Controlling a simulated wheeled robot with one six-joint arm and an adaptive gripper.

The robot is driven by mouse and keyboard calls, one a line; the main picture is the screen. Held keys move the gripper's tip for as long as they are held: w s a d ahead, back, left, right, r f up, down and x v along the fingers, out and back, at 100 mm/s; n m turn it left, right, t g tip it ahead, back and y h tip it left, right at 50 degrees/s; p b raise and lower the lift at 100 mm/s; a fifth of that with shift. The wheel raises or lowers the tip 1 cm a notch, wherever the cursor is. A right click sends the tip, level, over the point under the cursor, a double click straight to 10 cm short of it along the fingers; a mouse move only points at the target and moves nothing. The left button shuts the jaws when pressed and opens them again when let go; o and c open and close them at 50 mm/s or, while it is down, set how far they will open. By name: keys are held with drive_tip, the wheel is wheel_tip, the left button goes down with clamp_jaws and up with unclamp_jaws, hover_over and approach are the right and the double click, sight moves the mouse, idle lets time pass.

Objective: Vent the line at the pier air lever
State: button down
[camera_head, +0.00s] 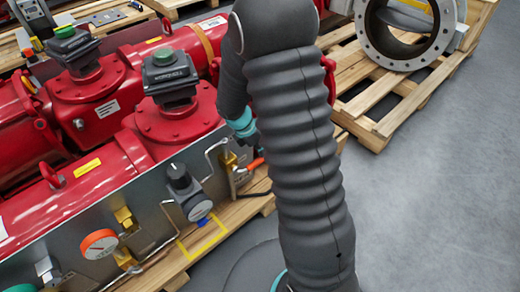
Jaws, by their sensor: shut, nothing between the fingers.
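The air lever (250,165) is a short orange-red handle on a brass valve (233,172) at the right end of the grey panel on the red actuator. The handle points right and slightly up in the picture. My gripper (258,150) is mostly hidden behind my grey ribbed arm. Only a dark part below the teal wrist ring shows, close above the handle. The gripper is shut and holds nothing. I cannot tell whether it touches the handle, as the fingertips are hidden.
The grey panel (150,205) also carries a black-topped regulator (185,190), an orange-rimmed gauge (99,244) and thin tubing. Red actuators (110,95) fill the left. A flanged ring valve (405,35) stands on a wooden pallet (385,125) at upper right. Grey floor (440,200) at right is clear.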

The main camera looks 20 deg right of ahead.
drive_tip(key=w+d+r, duration=0.2)
drive_tip(key=r, duration=0.3)
drive_tip(key=w+d+r+p, duration=0.1)
drive_tip(key=w+d+r, duration=0.2)
drive_tip(key=r, duration=0.2)
drive_tip(key=shift+w+d+r, duration=0.2)
drive_tip(key=shift+d+r, duration=0.05)
drive_tip(key=shift+r, duration=0.1)
drive_tip(key=s+a+r+m+t+y, duration=0.1)
drive_tip(key=s+a+r+m+t, duration=0.1)
drive_tip(key=s+r+m, duration=0.4)
drive_tip(key=s+a+r+m+t+y, duration=0.1)
drive_tip(key=s+a+r+m, duration=0.4)
drive_tip(key=s, duration=0.7)
drive_tip(key=s+a+r+m+t+y, duration=0.2)
drive_tip(key=s+r+m, duration=0.4)
drive_tip(key=s+m, duration=0.3)
drive_tip(key=shift+a+r+t, duration=0.4)
drive_tip(key=shift+a+t, duration=0.2)
drive_tip(key=shift+a, duration=0.05)
